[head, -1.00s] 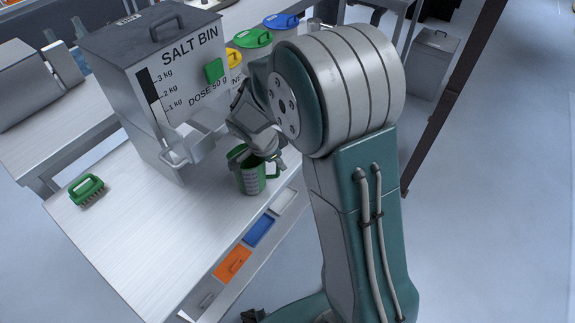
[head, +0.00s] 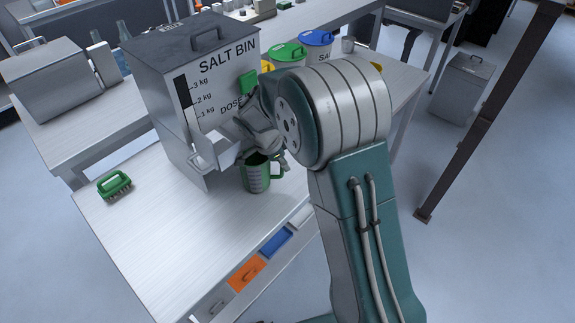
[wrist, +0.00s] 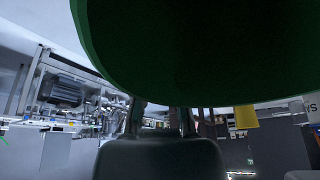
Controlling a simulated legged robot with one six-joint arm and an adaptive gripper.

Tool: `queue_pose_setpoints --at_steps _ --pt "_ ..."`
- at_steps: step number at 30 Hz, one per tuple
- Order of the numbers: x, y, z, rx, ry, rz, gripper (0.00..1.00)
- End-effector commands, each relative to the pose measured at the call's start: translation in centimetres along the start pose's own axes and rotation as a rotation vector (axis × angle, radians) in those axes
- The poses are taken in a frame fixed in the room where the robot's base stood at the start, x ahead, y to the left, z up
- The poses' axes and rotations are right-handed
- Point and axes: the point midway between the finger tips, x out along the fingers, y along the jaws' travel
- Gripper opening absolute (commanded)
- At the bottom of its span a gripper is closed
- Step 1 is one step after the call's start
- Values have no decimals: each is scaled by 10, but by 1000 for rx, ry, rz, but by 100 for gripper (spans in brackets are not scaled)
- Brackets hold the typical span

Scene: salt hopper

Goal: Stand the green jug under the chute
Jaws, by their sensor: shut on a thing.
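The green jug (head: 257,177) is upright at the right edge of the bench in the head view, just right of the salt bin's chute (head: 215,152). My gripper (head: 262,152) is shut on the jug near its rim, and the wrist partly hides the jug's top. I cannot tell whether the jug's base touches the bench. In the wrist view the dark green jug (wrist: 200,50) fills the upper middle. The salt bin (head: 165,100) is a grey box with a level scale and a green button (head: 249,82).
A green brush (head: 114,184) lies on the bench (head: 150,240) at the left. Lidded tubs in green (head: 289,53) and blue (head: 318,38) stand behind my arm. Orange (head: 247,273) and blue drawers line the bench's front. The bench between brush and chute is clear.

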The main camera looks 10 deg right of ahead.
Motion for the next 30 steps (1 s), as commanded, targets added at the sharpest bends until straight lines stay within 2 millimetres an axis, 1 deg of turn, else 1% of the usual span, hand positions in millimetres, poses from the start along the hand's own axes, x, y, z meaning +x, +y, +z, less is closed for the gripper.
queue_pose_setpoints --at_steps 11,29,30 --pt "0 0 0 0 0 0 0" --pt "9 0 4 0 0 0 0" --pt "9 0 4 0 0 0 29"
